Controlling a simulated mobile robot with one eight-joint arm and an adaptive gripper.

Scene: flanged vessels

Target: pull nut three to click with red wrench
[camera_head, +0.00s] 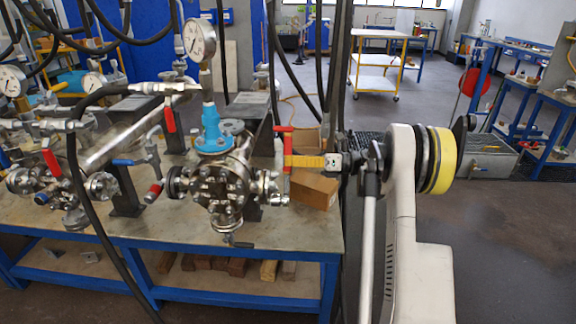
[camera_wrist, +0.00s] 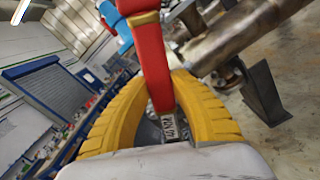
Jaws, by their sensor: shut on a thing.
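My gripper (camera_head: 300,161) has yellow fingers and is to the right of the steel flanged vessel (camera_head: 215,190). It is shut on the red wrench (camera_head: 286,148), whose red part stands roughly upright beside the vessel's right side. In the wrist view the yellow fingers (camera_wrist: 165,100) curve around the red wrench (camera_wrist: 150,55), which runs up and away from them past a gold band. The wrench's working end is not clear, so I cannot tell whether it sits on a nut. Nut three cannot be told apart from the other nuts on the flange.
The vessel has a blue neck (camera_head: 211,132) and a pressure gauge (camera_head: 198,40) on top. A cardboard box (camera_head: 315,190) sits on the bench (camera_head: 290,230) below my gripper. Black hoses hang around the vessels.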

